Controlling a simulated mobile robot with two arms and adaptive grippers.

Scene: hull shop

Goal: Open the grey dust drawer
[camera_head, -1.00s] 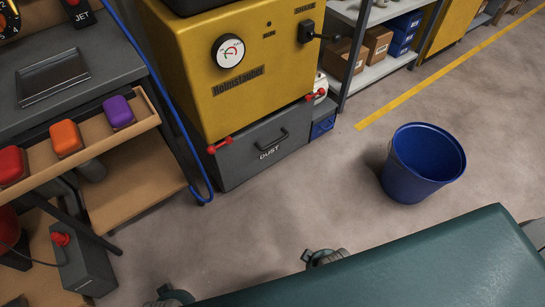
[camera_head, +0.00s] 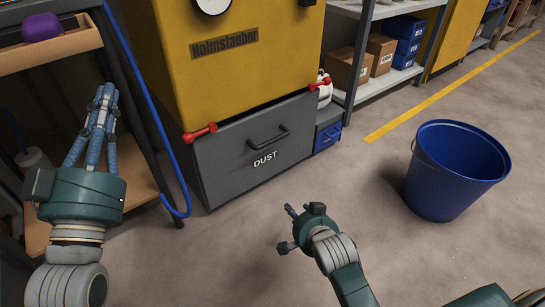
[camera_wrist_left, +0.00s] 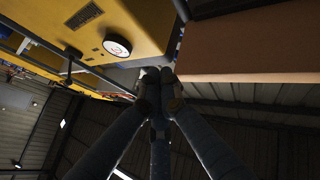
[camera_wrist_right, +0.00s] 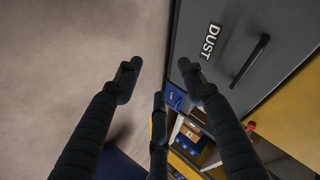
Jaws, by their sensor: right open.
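The grey dust drawer (camera_head: 230,160) is shut under the yellow machine (camera_head: 235,60), with a dark bar handle (camera_head: 269,139) and the word DUST on its front. Red latches (camera_head: 200,132) (camera_head: 320,83) sit at its upper corners. It also shows in the right wrist view (camera_wrist_right: 225,60) with its handle (camera_wrist_right: 250,61). My right gripper (camera_head: 288,228) is open and empty, over the floor in front of the drawer and apart from it. My left gripper (camera_head: 103,98) points up at the left, beside the bench; its fingertips are close together in the left wrist view (camera_wrist_left: 158,75), holding nothing visible.
A blue bucket (camera_head: 455,170) stands on the floor to the right. A blue hose (camera_head: 150,110) hangs along the bench leg left of the drawer. A blue box (camera_head: 328,136) sits right of the drawer. The floor directly before the drawer is clear.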

